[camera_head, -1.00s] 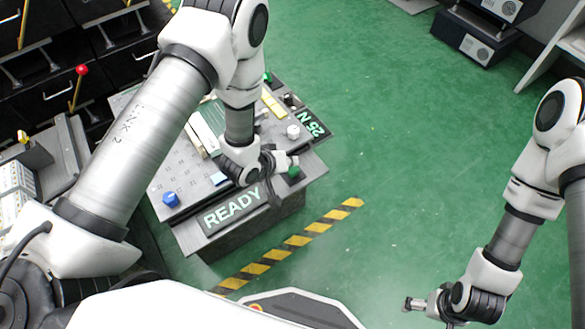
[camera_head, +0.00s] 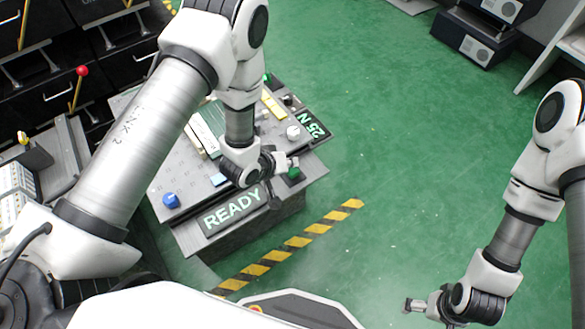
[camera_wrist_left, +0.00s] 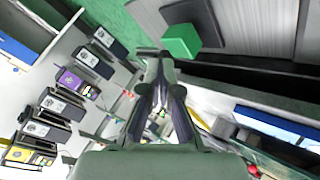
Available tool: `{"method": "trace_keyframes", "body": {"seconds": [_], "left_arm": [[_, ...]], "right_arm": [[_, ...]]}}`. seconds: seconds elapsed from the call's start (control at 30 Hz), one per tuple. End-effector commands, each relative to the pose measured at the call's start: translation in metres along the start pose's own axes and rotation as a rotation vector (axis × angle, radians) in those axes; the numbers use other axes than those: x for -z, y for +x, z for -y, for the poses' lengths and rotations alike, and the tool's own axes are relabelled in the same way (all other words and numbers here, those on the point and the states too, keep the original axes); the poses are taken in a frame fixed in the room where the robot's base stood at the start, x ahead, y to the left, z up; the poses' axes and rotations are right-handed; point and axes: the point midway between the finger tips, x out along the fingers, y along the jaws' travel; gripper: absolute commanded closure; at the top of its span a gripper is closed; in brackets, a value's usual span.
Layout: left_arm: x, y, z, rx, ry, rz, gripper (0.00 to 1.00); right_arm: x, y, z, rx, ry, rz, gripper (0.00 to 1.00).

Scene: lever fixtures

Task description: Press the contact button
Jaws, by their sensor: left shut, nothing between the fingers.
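A grey console (camera_head: 155,212) stands on the floor at the centre left, with "READY" and "25 N" on its displays. A green block-like button (camera_head: 294,173) sits near the console's right corner. It also shows as a green cube in the left wrist view (camera_wrist_left: 181,40). No label marks it as the contact button. My left gripper (camera_head: 291,163) is shut and empty, just above and beside it; whether they touch cannot be told. Its fingertips (camera_wrist_left: 152,54) show left of the cube in the wrist view. My right gripper (camera_head: 416,304) is far off at lower right; its finger gap is unclear.
The console also carries a blue knob (camera_head: 171,200), a white round knob (camera_head: 293,132) and a yellow bar (camera_head: 272,104). A red-knobbed lever (camera_head: 81,72) stands at the left by dark drawers. A striped floor line (camera_head: 298,241) runs in front.

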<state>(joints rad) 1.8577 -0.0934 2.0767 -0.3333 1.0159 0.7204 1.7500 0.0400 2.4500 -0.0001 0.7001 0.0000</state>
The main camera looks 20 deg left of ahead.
Motion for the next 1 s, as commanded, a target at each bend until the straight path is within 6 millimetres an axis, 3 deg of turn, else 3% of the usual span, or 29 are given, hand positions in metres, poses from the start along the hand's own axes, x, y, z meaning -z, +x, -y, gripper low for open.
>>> {"method": "trace_keyframes", "body": {"seconds": [1.0], "left_arm": [[-0.0064, 0.0088, 0.0064, 0.0, 0.0, 0.0, 1.0]], "right_arm": [[0.0, 0.0043, 0.0, 0.0, 0.0, 0.0, 0.03]]}}
